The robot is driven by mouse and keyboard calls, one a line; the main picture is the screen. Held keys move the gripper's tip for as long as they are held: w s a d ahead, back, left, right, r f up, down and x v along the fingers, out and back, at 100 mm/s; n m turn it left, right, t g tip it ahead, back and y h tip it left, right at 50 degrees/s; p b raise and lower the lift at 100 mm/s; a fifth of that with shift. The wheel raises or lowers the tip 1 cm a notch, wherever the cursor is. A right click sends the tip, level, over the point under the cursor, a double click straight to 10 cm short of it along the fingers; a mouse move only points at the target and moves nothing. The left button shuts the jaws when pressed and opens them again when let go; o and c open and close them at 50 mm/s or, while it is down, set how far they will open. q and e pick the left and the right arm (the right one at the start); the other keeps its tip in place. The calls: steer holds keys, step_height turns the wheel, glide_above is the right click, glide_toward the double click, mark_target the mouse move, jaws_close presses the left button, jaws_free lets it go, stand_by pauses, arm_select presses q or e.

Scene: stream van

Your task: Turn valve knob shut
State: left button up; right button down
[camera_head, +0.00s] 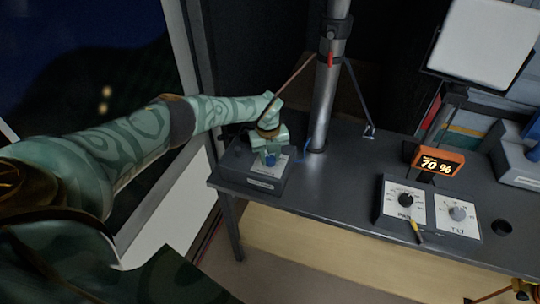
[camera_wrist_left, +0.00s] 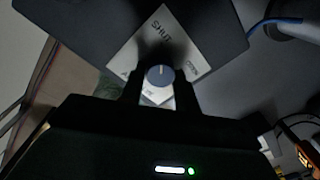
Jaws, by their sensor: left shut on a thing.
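The valve knob is a round blue knob with a pale pointer line, between my fingers in the left wrist view (camera_wrist_left: 160,75). It sits on a white label plate (camera_wrist_left: 160,38) printed "SHUT" and other words, on a dark box (camera_head: 250,178) at the table's left end. In the head view the blue knob (camera_head: 270,159) shows just below my left gripper (camera_head: 268,150). My left gripper reaches down from above and is shut on the knob, one finger on each side. The exact pointer setting is hard to read. My right gripper is not clearly in view; only a small orange-brown part shows at the bottom right.
A metal pole (camera_head: 323,95) with a red lever stands right behind the box. A panel with PAN and TILT knobs (camera_head: 430,208) and an orange "70 %" display (camera_head: 438,162) are to the right. A blue cable (camera_head: 306,147) runs near the pole. The table between is clear.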

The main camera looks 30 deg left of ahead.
mark_target(268, 158)
arm_select(q)
steer(key=o, duration=1)
steer(key=shift+c, duration=0.2)
steer(key=shift+r, duration=0.1)
step_height(268, 158, up, 16)
steer(key=p, duration=0.3)
steer(key=shift+s+a+p, duration=0.2)
steer(key=shift+a+p, duration=0.1)
steer(key=shift+p, duration=0.05)
